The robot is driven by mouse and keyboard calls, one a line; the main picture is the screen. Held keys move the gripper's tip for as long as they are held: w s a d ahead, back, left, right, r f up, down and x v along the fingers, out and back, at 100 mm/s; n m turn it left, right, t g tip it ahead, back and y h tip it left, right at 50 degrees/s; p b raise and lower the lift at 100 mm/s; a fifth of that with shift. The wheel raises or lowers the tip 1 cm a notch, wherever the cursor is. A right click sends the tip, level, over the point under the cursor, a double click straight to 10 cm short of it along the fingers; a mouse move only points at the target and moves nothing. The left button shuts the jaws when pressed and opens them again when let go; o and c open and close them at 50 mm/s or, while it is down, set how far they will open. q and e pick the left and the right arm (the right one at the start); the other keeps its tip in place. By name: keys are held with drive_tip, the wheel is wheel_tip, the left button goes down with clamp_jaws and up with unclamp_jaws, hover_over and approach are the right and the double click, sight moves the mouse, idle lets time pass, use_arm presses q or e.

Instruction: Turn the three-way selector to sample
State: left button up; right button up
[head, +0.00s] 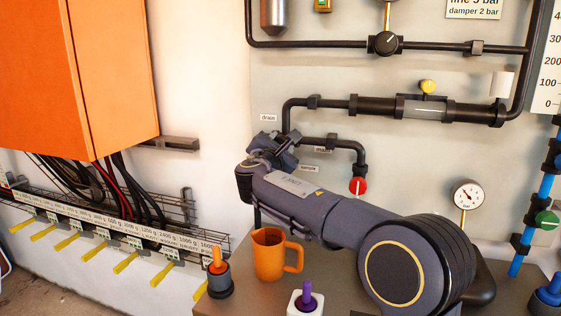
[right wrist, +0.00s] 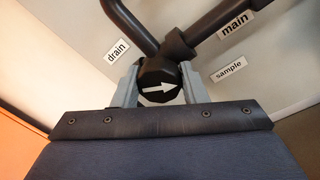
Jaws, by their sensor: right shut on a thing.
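The three-way selector is a dark round knob (right wrist: 160,80) with a white arrow on its face. In the right wrist view the arrow points right, to the side of the "sample" label (right wrist: 229,69), passing a little below it. The "main" label (right wrist: 235,25) is above that, and the "drain" label (right wrist: 118,51) is at the left. My right gripper (right wrist: 160,88) is shut on the knob, one grey finger on each side. In the head view my right gripper (head: 277,145) is at the pipe junction and hides the knob. My left gripper is not in view.
Black pipes (head: 430,48) run along the wall panel. A red knob (head: 357,186) and a pressure gauge (head: 467,194) are near my right arm. An orange mug (head: 268,255), an orange-handled dark item (head: 219,275) and a purple-topped item (head: 306,298) stand below.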

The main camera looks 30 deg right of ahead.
drive_tip(key=m+b, duration=0.4)
drive_tip(key=b, duration=0.1)
drive_tip(key=m+b, duration=0.2)
drive_tip(key=m, duration=0.1)
drive_tip(key=shift+f+h, duration=0.3)
drive_tip(key=shift+h, duration=0.1)
drive_tip(key=m+b, duration=0.3)
drive_tip(key=shift+r, duration=0.1)
drive_tip(key=shift+r+m+g+h+b, duration=0.1)
drive_tip(key=shift+m+g+h+b, duration=0.2)
drive_tip(key=shift+m+b, duration=0.85)
drive_tip(key=shift+r+m+p, duration=0.1)
drive_tip(key=shift+m+p, duration=0.25)
drive_tip(key=shift+m, duration=0.2)
drive_tip(key=o, duration=1)
drive_tip(key=shift+c, duration=0.2)
drive_tip(key=b+v, duration=0.1)
drive_tip(key=v, duration=0.6)
drive_tip(key=shift+s+a, duration=0.25)
drive_tip(key=shift+a, duration=0.05)
